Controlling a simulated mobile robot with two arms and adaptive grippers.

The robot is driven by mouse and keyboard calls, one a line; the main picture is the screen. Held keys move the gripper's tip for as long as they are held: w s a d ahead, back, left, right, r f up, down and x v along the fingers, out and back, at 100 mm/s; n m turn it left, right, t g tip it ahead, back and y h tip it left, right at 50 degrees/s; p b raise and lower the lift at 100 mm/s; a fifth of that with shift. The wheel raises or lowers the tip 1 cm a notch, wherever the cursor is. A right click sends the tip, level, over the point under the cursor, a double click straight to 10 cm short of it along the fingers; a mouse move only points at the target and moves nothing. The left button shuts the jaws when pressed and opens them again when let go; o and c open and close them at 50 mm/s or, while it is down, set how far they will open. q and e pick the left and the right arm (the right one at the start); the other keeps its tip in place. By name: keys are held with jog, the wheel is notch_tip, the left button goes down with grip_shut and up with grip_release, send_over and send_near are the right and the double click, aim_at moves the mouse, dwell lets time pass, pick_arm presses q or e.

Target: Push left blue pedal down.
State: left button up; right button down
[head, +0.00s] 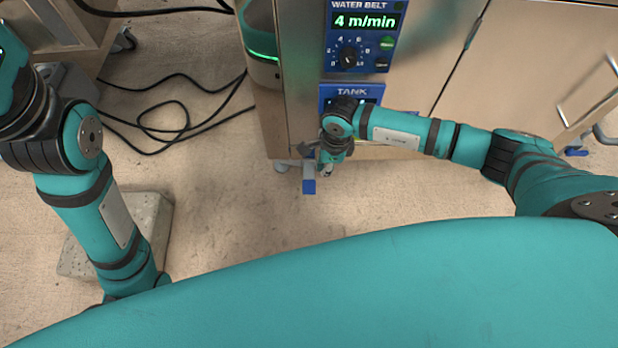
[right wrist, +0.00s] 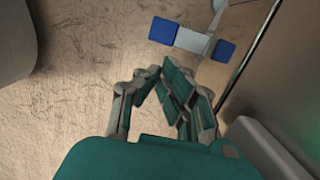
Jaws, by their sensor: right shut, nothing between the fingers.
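A blue pedal (head: 309,186) sticks out low at the front of the machine in the head view, above the floor. The right wrist view shows two blue pads joined by a grey bar: a left pad (right wrist: 162,30) and a right pad (right wrist: 223,50). My right gripper (head: 326,168) is in front of the machine, close beside the pedal in the head view. In the right wrist view its fingers (right wrist: 162,76) are shut and empty, with a visible gap in the picture between them and the pads. I cannot tell the height difference.
The machine's steel front (head: 300,100) stands behind the right gripper, with a blue water belt panel (head: 347,62) and a tank panel. Black cables (head: 165,130) lie on the floor at left. A concrete block (head: 155,215) is beside my left arm. Floor before the machine is clear.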

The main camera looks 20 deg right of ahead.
jog(key=r, duration=0.5)
jog(key=shift+s+d+r, duration=0.1)
jog(key=shift+d+r, duration=0.15)
dwell(0.3)
